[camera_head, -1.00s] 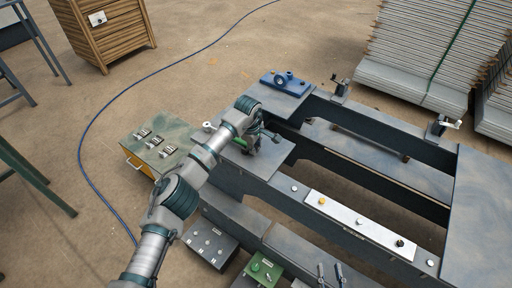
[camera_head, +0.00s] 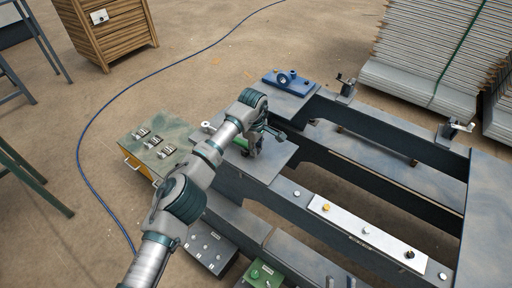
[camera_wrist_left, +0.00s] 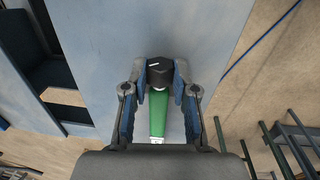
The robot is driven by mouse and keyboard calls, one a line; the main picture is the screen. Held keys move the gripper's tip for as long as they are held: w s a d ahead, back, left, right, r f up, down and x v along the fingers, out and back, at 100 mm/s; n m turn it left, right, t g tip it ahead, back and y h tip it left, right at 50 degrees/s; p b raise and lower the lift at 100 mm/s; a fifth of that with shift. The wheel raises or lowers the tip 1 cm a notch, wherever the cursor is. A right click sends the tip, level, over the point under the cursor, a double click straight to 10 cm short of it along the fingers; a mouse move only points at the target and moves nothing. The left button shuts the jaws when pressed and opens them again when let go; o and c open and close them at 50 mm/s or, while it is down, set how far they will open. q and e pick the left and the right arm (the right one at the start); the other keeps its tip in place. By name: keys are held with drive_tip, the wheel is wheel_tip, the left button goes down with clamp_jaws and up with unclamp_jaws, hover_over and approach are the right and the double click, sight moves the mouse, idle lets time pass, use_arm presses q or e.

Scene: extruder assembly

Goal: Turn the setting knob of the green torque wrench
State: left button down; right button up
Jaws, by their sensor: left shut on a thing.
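The green torque wrench (camera_wrist_left: 157,115) lies on a blue-grey plate of the frame in the left wrist view. Its dark setting knob (camera_wrist_left: 159,72), with a white mark on top, sits at its far end. My left gripper (camera_wrist_left: 160,75) is shut on the knob, a finger on each side. In the head view the left gripper (camera_head: 256,145) is over the plate, and only a bit of the green wrench (camera_head: 241,143) shows beside it. My right gripper is in neither view.
A blue fixture (camera_head: 287,78) stands on the plate behind. A silver strip with several buttons (camera_head: 366,231) lies on the frame at right. A cabinet with clips (camera_head: 155,145) stands at left, and a control box (camera_head: 209,246) is in front. A blue cable crosses the floor.

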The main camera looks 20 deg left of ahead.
sight(257, 148)
use_arm(q)
drive_tip(key=c, duration=0.9)
unclamp_jaws()
drive_tip(key=shift+d+f, duration=0.15)
drive_tip(key=shift+f, duration=0.05)
drive_tip(key=shift+w+r, duration=0.1)
drive_tip(key=shift+r, duration=0.1)
wheel_tip(257, 148, up, 7)
drive_tip(key=shift+r, duration=0.1)
drive_tip(key=shift+s, duration=0.2)
